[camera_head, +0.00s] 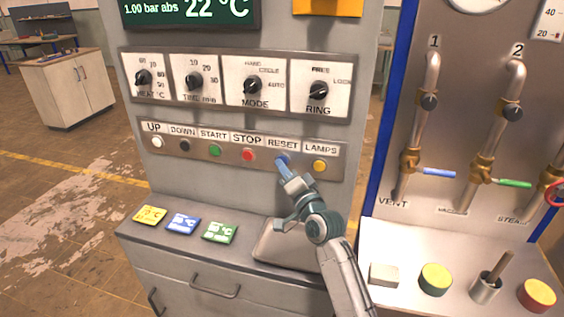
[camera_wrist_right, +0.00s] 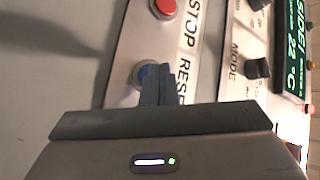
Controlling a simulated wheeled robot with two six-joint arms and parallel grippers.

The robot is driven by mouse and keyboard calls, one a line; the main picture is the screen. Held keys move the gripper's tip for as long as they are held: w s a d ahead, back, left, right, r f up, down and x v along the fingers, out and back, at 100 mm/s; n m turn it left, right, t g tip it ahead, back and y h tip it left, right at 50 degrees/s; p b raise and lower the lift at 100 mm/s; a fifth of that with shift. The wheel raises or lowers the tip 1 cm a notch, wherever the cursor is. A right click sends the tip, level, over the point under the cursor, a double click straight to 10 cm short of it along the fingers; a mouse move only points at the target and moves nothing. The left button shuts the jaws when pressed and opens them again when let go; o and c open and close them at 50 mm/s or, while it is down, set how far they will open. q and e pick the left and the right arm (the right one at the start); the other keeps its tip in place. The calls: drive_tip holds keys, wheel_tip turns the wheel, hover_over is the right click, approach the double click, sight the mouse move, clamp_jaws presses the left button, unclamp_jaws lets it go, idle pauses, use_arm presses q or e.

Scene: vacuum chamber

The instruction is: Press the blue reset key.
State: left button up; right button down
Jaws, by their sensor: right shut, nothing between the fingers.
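The blue reset key (camera_head: 282,159) sits under the RESET label on the grey key strip, between the red stop key (camera_head: 248,155) and the yellow lamps key (camera_head: 319,166). My right gripper (camera_head: 284,166) is shut and empty, with its fingertips at the blue key and partly covering it. In the right wrist view the blue key (camera_wrist_right: 140,74) shows beside the shut fingers (camera_wrist_right: 158,82). I cannot tell whether the fingertips touch the key or how far it is pushed in. My left gripper is not in view.
Other keys on the strip are white (camera_head: 157,142), black (camera_head: 184,146) and green (camera_head: 215,151). A row of knobs (camera_head: 251,86) is above. Coloured cards (camera_head: 182,223) lie on the ledge below. A valve panel (camera_head: 470,110) stands at the right.

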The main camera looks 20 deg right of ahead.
drive_tip(key=shift+w+d, duration=0.15)
drive_tip(key=shift+w, duration=0.05)
drive_tip(key=shift+s, duration=0.2)
idle(0.4)
drive_tip(key=shift+s+a, duration=0.5)
drive_tip(key=shift+s, duration=0.05)
drive_tip(key=s+a, duration=0.1)
drive_tip(key=s, duration=0.1)
drive_tip(key=s+a+p, duration=0.1)
drive_tip(key=s, duration=0.1)
drive_tip(key=shift+a, duration=0.4)
idle(0.6)
